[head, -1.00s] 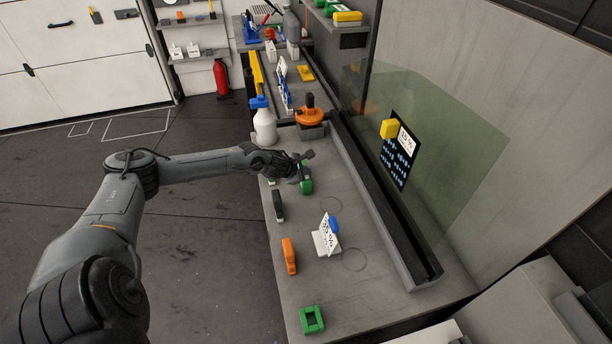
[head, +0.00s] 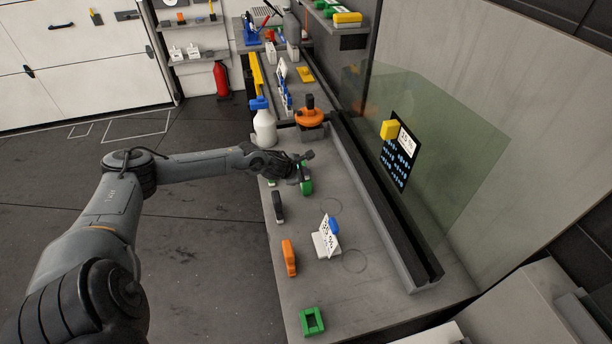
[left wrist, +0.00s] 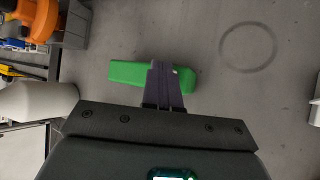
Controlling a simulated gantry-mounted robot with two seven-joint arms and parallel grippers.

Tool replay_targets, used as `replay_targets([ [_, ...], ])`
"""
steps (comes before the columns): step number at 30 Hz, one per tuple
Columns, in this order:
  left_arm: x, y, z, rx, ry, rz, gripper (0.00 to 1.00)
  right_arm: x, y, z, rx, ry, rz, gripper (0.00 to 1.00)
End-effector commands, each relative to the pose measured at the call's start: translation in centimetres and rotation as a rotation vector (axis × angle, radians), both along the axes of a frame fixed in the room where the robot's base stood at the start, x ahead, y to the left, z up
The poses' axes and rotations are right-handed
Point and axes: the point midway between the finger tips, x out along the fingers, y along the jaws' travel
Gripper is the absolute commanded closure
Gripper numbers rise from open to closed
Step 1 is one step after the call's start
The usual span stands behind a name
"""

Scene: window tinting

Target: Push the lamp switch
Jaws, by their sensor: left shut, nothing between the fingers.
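My left gripper (head: 303,169) is over the workbench with its fingers shut and empty. A green block-like object (head: 307,188) is right by the fingertips. In the left wrist view the shut fingers (left wrist: 165,80) overlap the green object (left wrist: 124,73) and hide its middle. I cannot tell whether they touch it. I cannot make out a lamp or clearly identify a lamp switch. My right gripper is not in view.
A spray bottle (head: 264,127) and an orange round tool (head: 310,117) stand just beyond the gripper. Nearer are a black tool (head: 278,207), an orange tool (head: 288,257), a white stand (head: 325,243) and a green frame (head: 312,320). A tinted glass pane (head: 450,170) rises at right.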

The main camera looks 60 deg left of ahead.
Motion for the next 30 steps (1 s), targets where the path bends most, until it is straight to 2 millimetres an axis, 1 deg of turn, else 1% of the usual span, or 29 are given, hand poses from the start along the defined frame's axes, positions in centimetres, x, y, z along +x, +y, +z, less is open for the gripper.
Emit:
replay_targets([
  [5, 0.0, 0.0, 0.1, 0.0, 0.0, 0.0, 1.0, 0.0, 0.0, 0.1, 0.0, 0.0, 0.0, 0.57],
  [8, 0.0, 0.0, 0.6, 0.0, -0.001, -0.001, 1.0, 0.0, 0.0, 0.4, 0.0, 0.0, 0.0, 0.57],
  [24, 0.1, 0.0, 5.6, 0.001, -0.002, -0.001, 1.0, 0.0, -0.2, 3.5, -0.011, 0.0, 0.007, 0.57],
  [30, 0.0, 0.0, 6.1, 0.0, -0.001, 0.0, 1.0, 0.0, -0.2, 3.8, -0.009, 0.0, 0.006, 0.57],
])
